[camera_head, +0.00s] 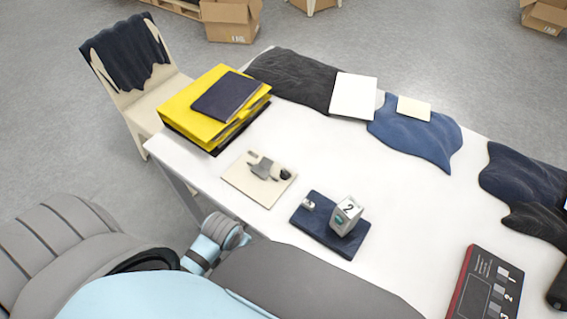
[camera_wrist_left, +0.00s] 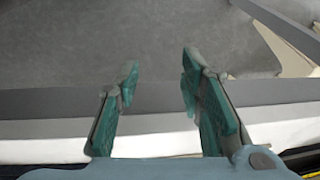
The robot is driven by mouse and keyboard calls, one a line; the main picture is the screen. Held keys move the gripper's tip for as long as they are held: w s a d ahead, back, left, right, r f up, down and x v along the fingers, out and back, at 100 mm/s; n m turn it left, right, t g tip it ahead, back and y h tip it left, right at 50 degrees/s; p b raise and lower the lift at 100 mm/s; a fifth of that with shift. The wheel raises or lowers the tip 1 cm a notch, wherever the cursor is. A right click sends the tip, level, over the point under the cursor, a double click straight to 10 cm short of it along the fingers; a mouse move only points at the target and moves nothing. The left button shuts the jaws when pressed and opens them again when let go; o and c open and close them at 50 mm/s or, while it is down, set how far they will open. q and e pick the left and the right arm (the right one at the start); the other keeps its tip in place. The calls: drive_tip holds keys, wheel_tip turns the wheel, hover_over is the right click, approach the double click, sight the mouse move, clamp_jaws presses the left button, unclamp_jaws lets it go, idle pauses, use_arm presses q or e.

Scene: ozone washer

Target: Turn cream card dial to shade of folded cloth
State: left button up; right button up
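In the head view a cream card (camera_head: 243,180) lies near the table's near left edge. On it is a grey dial-like piece (camera_head: 264,168) with pale and dark ends; its setting is too small to read. Several cloths lie on the table: charcoal (camera_head: 292,76), blue (camera_head: 418,140), navy (camera_head: 518,174) and black (camera_head: 540,222). I cannot tell which one the task means. My left gripper (camera_wrist_left: 158,78) is open and empty in the left wrist view, with the table edge and grey floor behind it. My right gripper is not in view.
A navy pad (camera_head: 342,246) right of the card holds a grey block (camera_head: 346,215) marked 2. A white sheet (camera_head: 354,96), a pale note (camera_head: 414,108) and a numbered panel (camera_head: 490,288) also lie there. The table's middle is clear.

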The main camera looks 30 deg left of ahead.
use_arm(q)
drive_tip(key=shift+m+g, duration=0.3)
drive_tip(key=shift+m, duration=0.3)
drive_tip(key=w+r, duration=0.4)
drive_tip(key=w+r+p, duration=0.1)
drive_tip(key=w+r, duration=0.3)
drive_tip(key=w, duration=0.1)
drive_tip(key=shift+w+d+r, duration=0.1)
drive_tip(key=shift+d+r, duration=0.1)
drive_tip(key=shift+r, duration=0.1)
drive_tip(key=shift+m+g+h, duration=0.3)
drive_tip(key=shift+m+g, duration=0.1)
drive_tip(key=shift+m, duration=0.1)
drive_tip(key=w+r, duration=0.1)
drive_tip(key=w, duration=0.1)
drive_tip(key=w+r, duration=0.1)
drive_tip(key=w, duration=0.1)
drive_tip(key=w+r, duration=0.1)
drive_tip(key=w, duration=0.1)
drive_tip(key=shift+w+d+r, duration=0.1)
drive_tip(key=shift+w+d, duration=0.1)
wheel_tip(320, 180, up, 8)
drive_tip(key=r+m+g, duration=0.1)
drive_tip(key=m, duration=0.1)
hover_over(283, 172)
wheel_tip(283, 172, down, 15)
drive_tip(key=b, duration=0.3)
drive_tip(key=shift+d+r, duration=0.1)
drive_tip(key=shift+r, duration=0.1)
drive_tip(key=shift+r, duration=0.1)
